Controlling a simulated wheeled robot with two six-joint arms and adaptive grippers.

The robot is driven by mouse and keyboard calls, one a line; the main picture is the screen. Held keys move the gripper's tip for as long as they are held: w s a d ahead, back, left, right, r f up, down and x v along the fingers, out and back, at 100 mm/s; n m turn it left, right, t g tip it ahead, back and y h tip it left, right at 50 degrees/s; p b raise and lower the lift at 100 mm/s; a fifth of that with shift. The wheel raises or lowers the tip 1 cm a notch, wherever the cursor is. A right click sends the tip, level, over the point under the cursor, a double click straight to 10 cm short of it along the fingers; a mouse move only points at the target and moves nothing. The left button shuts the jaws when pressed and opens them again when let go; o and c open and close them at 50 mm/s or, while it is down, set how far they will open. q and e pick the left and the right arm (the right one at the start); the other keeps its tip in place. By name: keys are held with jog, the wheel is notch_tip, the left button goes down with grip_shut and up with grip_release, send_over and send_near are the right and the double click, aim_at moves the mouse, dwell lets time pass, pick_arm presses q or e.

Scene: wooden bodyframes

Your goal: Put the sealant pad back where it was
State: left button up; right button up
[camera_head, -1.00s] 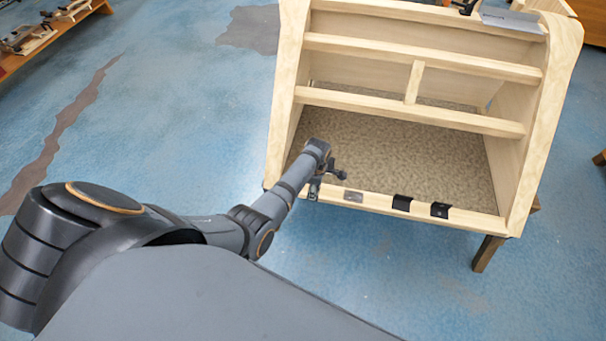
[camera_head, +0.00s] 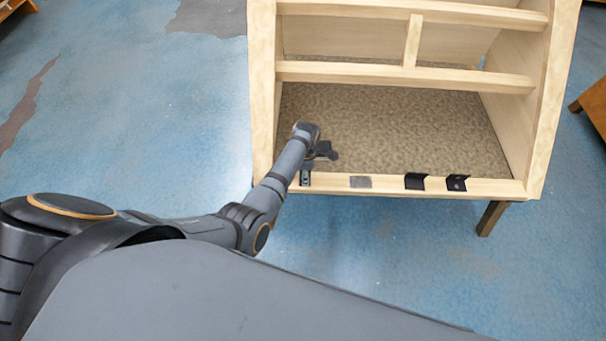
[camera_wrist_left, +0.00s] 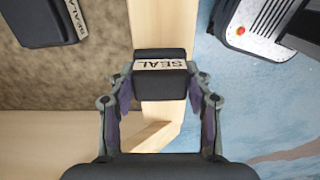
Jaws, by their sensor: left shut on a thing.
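The sealant pad (camera_wrist_left: 160,84), a small black block with a pale label reading "SEAL", sits between the fingers of my left gripper (camera_wrist_left: 160,95) in the left wrist view. The gripper is shut on it, above the pale wooden front rail (camera_wrist_left: 154,110). In the head view my left gripper (camera_head: 318,162) is near the left end of the frame's front rail (camera_head: 335,181). The pad is too small there to tell from the fingers. A second dark block (camera_wrist_left: 40,20), partly lettered "SEALA", shows over the speckled panel at upper left of the wrist view. My right gripper is not in view.
Blue floor lies in front. A brown table (camera_head: 594,105) stands at right.

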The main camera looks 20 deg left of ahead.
pick_arm(q)
jog(key=shift+s+r, duration=0.1)
jog(key=shift+d, duration=0.2)
jog(key=shift+s+d, duration=0.1)
jog(key=o, duration=1.2)
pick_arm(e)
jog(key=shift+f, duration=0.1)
pick_arm(q)
notch_tip(320, 180, up, 12)
jog(key=p, duration=1.2)
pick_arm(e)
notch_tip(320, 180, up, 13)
